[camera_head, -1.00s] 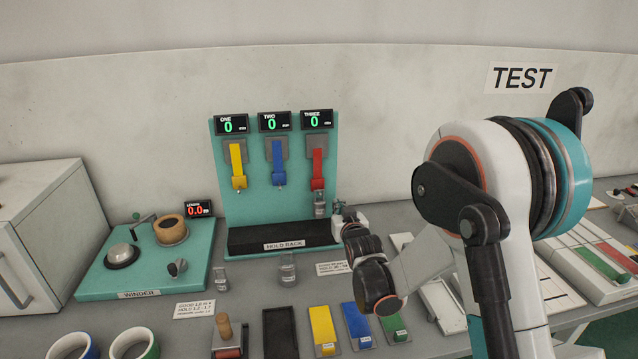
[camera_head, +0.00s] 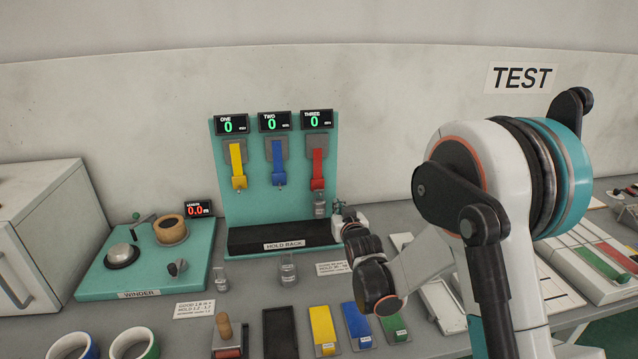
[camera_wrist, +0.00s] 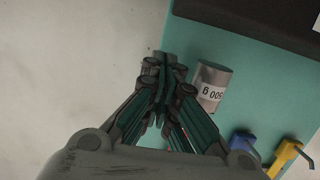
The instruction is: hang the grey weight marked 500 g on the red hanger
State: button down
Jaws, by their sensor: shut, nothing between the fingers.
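The grey weight marked 500 g (camera_wrist: 212,85) is beside my gripper's fingers in the wrist view, with its label readable. In the head view the weight (camera_head: 320,204) is directly below the lower end of the red hanger (camera_head: 318,170), in front of the teal board. I cannot make out the hook contact between them. My gripper (camera_head: 339,210) is just to the right of the weight. In the wrist view its fingertips (camera_wrist: 164,62) are together with nothing between them, left of the weight. The red hanger cannot be made out in the wrist view.
The yellow hanger (camera_head: 238,166) and blue hanger (camera_head: 278,163) are left of the red one, empty. The dark hold rack strip (camera_head: 250,238) lies below. Two other small weights stand in front, one at the left (camera_head: 221,277) and one nearer the middle (camera_head: 288,271). All three displays read 0.

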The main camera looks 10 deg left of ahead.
jog(key=shift+s+a+b, duration=0.2)
jog(key=shift+a, duration=0.45)
jog(key=shift+s+a+b, duration=0.2)
jog(key=shift+a, duration=0.45)
dwell(1.9)
jog(key=shift+w+d, duration=0.1)
jog(key=shift+d, duration=0.3)
dwell(3.7)
